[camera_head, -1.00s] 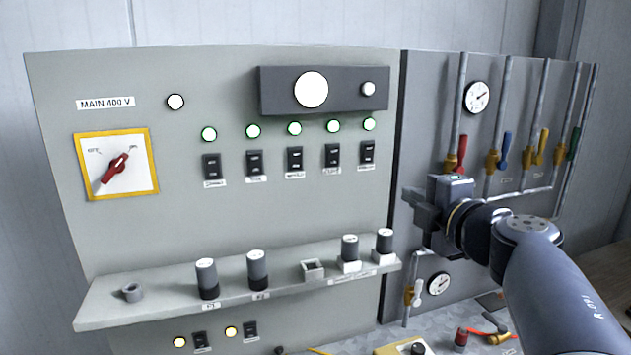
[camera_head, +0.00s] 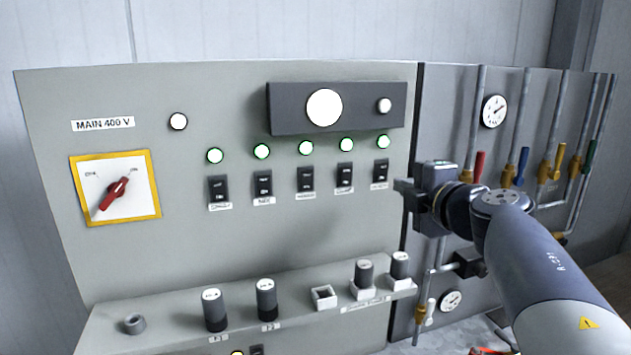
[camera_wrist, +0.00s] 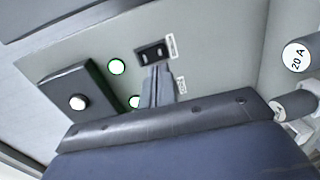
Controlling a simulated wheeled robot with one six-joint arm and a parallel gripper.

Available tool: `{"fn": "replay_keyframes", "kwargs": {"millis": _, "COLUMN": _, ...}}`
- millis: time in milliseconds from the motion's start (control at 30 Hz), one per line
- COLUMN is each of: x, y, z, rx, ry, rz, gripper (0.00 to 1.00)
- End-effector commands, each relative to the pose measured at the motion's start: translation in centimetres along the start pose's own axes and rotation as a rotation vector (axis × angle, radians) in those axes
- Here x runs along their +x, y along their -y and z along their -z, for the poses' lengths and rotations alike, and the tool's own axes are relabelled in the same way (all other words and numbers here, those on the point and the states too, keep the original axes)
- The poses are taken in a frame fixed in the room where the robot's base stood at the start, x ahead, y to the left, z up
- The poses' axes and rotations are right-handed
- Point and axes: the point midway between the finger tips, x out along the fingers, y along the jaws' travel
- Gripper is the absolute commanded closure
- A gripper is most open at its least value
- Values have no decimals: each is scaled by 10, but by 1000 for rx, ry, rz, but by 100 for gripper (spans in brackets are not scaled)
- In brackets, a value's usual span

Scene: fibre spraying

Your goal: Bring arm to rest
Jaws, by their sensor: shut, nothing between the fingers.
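My gripper (camera_head: 404,189) is shut and empty. In the head view it stands in front of the right edge of the grey control panel (camera_head: 240,235), just right of the row of black switches (camera_head: 305,180). My arm reaches it from the lower right. In the wrist view my gripper's fingers (camera_wrist: 158,70) are together, pointing at a black switch (camera_wrist: 152,54) on the panel. Whether the fingertips touch that switch cannot be told. Green-ringed lamps (camera_wrist: 116,67) glow beside it.
A shelf (camera_head: 180,334) below carries several dark cylinders (camera_head: 266,299), a small square holder (camera_head: 323,296) and a ring (camera_head: 134,323). A red rotary switch (camera_head: 113,198) is at left. Pipes with coloured valve handles (camera_head: 523,165) and a gauge (camera_head: 494,111) stand behind my arm.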

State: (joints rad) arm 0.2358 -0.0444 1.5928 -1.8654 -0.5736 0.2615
Motion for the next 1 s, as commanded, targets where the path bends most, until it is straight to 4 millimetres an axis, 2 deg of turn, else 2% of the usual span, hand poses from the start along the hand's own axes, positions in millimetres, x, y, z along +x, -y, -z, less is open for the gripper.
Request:
{"fn": "replay_keyframes", "kwargs": {"millis": 533, "x": -87, "y": 2, "z": 0, "rx": -1, "ry": 5, "rz": -2, "gripper": 100}}
{"fn": "replay_keyframes", "kwargs": {"millis": 1000, "x": -94, "y": -69, "z": -37, "rx": 302, "ry": 132, "rz": -311, "gripper": 100}}
